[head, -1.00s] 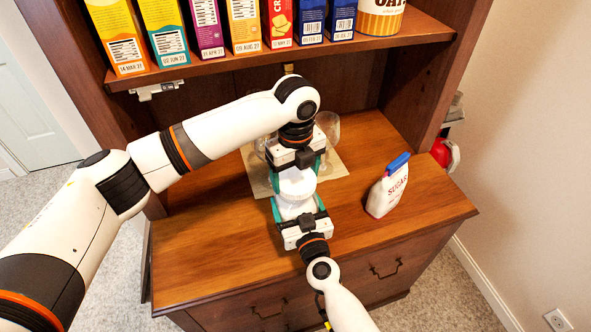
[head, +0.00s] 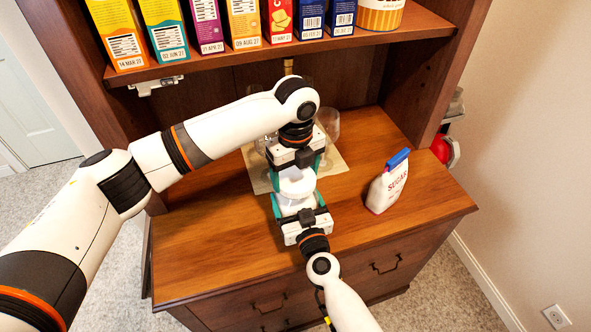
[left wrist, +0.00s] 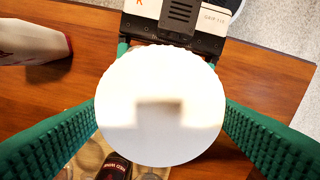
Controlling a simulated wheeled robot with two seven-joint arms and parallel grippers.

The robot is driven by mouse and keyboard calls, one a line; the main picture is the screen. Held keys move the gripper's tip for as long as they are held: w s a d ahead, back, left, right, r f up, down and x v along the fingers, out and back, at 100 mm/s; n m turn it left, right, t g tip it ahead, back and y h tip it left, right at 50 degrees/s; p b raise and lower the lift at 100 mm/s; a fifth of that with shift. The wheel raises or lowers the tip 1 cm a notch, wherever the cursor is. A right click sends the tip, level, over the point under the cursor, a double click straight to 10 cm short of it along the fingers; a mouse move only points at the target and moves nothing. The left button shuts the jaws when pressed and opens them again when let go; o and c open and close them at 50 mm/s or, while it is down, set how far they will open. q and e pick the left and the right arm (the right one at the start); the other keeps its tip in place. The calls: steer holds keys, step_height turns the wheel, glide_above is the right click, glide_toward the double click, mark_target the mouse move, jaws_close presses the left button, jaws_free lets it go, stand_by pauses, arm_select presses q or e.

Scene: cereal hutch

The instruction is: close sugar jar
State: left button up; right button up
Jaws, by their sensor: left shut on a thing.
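A white round lid (head: 297,183) is between the fingers of my left gripper (head: 296,178), which is shut on it. The white sugar jar (head: 294,206) is just below the lid in the head view. In the left wrist view the lid (left wrist: 160,105) is a broad white disc between the green fingers and hides the jar. My right gripper (head: 299,212) comes in from the front with its fingers on either side of the jar. Its contact with the jar is not clear. Whether the lid touches the jar rim is also unclear.
A sugar bag (head: 388,183) with a blue clip stands to the right on the wooden counter (head: 215,250). Glassware (head: 328,124) stands on a pale mat (head: 258,180) behind the grippers. Cereal boxes line the shelf (head: 240,64) above. The counter's front left is clear.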

steer(key=c, duration=0.5)
arm_select(q)
steer(key=m, duration=1.6)
steer(key=o, duration=0.9)
